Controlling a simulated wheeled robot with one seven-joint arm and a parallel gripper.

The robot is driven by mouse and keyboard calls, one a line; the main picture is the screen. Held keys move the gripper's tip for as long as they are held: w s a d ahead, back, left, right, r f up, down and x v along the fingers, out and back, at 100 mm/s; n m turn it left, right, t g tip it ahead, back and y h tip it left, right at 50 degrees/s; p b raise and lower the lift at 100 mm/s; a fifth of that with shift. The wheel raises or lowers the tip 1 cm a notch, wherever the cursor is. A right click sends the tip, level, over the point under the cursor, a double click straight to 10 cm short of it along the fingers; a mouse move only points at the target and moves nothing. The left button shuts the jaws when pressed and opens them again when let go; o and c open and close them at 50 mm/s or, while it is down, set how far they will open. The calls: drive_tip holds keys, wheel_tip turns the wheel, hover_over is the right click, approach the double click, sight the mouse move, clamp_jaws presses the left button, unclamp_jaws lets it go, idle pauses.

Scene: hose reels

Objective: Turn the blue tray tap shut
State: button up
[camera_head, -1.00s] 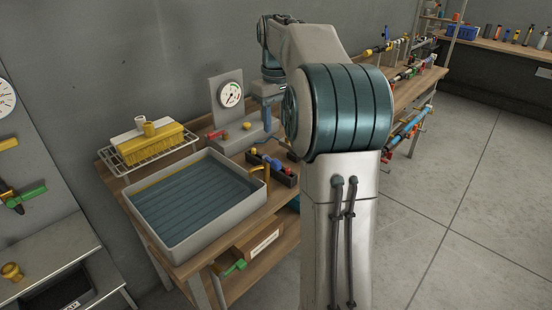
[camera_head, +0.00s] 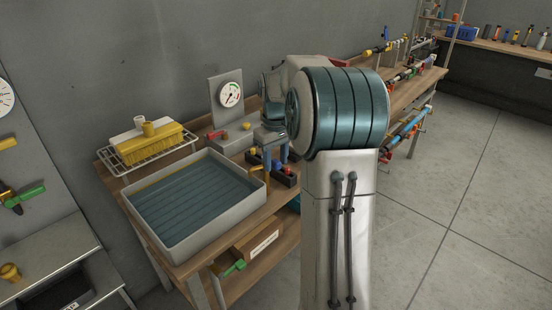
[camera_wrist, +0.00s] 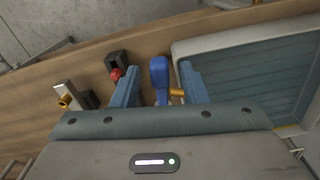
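The blue tap handle (camera_wrist: 160,76) shows in the wrist view, upright in the picture between my two fingers. A brass pipe (camera_wrist: 177,92) is just to its right, beside the right finger. My gripper (camera_wrist: 158,84) is open, with one blue-grey finger on each side of the handle. In the head view my gripper (camera_head: 272,158) is low over the bench at the tray's right corner, by the brass spout (camera_head: 261,176). The tap handle cannot be told apart from my fingers there.
The grey tray (camera_head: 172,246) with a slatted floor stands left of my gripper. A dark block with a red knob (camera_wrist: 116,74) is close to my left finger. A gauge panel (camera_head: 229,94) and a rack with a yellow crate (camera_head: 150,145) stand behind.

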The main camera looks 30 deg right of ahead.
clamp_jaws()
drive_tip(key=shift+a+m, duration=0.1)
drive_tip(key=shift+m, duration=0.2)
drive_tip(key=w+a+m+p, duration=0.3)
drive_tip(key=a+m, duration=0.2)
drive_tip(key=m, duration=1)
drive_tip(key=shift+w+a+m+p, duration=0.2)
drive_tip(key=shift+m+p, duration=0.1)
drive_tip(key=shift+p, duration=0.1)
idle(0.3)
unclamp_jaws()
